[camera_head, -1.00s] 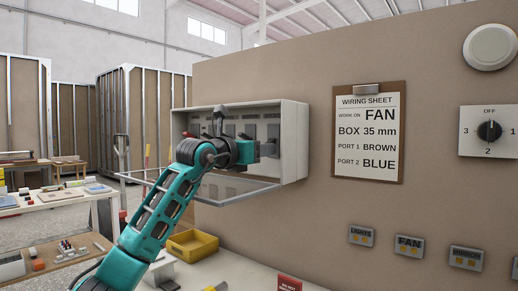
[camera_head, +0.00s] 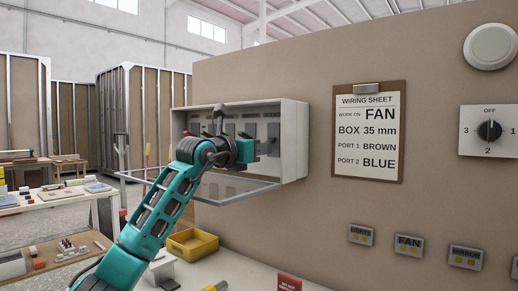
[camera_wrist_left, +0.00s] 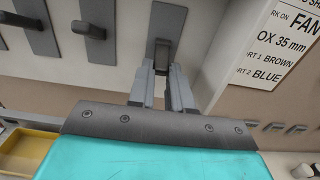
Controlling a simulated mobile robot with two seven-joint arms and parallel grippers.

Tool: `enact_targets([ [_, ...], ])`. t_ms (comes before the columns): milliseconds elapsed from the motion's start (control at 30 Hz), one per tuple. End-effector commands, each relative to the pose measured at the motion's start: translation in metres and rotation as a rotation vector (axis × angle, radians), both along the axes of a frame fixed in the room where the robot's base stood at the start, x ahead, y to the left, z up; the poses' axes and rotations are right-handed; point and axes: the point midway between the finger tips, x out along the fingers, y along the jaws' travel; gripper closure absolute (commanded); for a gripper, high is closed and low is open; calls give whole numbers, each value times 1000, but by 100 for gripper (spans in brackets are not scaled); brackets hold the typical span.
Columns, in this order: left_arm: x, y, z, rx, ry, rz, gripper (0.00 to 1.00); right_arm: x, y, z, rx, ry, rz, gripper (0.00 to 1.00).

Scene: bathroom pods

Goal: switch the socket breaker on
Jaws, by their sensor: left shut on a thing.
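The breaker box (camera_head: 295,140) is a pale open case on the brown wall, its clear cover hinged down. It holds a row of several grey breakers with dark levers. My left gripper (camera_head: 267,147) is at the rightmost breaker. In the left wrist view, my left gripper's fingertips (camera_wrist_left: 161,75) are closed on the lever of the rightmost breaker (camera_wrist_left: 162,52). Two neighbouring breaker levers (camera_wrist_left: 90,30) show to its left, with free space between. The labels above the breakers are too small to read. My left arm hides part of the row. My right gripper is not in view.
The lowered clear cover (camera_head: 235,195) juts out below the box. A wiring sheet (camera_head: 368,133) hangs to the right, with a rotary dial (camera_head: 489,131) beyond. A yellow tray (camera_head: 192,242) stands on the bench below.

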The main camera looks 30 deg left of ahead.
Motion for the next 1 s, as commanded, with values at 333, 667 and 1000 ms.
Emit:
enact_targets([
  [333,-2,1,18,13,147,1,100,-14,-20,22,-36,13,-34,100],
  [667,-2,1,32,32,410,1,100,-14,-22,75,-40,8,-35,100],
  [1000,2,0,42,50,681,1,100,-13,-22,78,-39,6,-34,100],
])
